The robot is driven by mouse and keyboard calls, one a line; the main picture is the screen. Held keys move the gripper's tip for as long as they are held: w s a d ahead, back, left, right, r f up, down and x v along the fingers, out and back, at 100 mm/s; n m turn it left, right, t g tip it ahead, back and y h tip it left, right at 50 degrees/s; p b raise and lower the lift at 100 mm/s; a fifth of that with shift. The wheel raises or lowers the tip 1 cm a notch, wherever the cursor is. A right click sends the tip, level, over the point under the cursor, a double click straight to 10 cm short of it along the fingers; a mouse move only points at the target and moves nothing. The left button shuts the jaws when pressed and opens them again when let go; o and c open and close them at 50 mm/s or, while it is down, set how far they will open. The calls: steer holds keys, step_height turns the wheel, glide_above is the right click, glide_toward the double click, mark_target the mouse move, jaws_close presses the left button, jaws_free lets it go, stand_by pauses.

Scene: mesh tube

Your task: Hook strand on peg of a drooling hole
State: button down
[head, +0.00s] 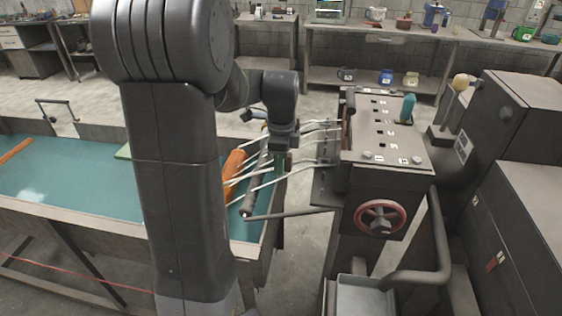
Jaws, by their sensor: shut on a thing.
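Several pale strands run from the left face of the dark machine (385,150) across a gap to the tank. One upper strand (318,122) and a lower strand (262,184) show clearly. The strands reach an orange roller (235,172) and a dark bar (252,188) beside it. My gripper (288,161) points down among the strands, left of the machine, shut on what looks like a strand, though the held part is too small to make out. The holes and pegs on the machine's left face are too small or hidden to tell apart.
A teal-lined tank (80,180) lies left, partly behind my arm. A red handwheel (380,217) and a bent pipe (435,240) stand out from the machine's front. A dark rod (290,214) crosses the gap low down. Dark cabinets (520,170) stand right.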

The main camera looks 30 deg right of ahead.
steer(key=shift+f, duration=0.35)
steer(key=c, duration=1.2)
jaws_free()
step_height(320, 180, up, 14)
steer(key=b, duration=0.1)
steer(key=shift+f, duration=0.2)
step_height(320, 180, down, 14)
steer(key=shift+r+p, duration=0.2)
steer(key=shift+p, duration=0.1)
steer(key=shift+r, duration=0.15)
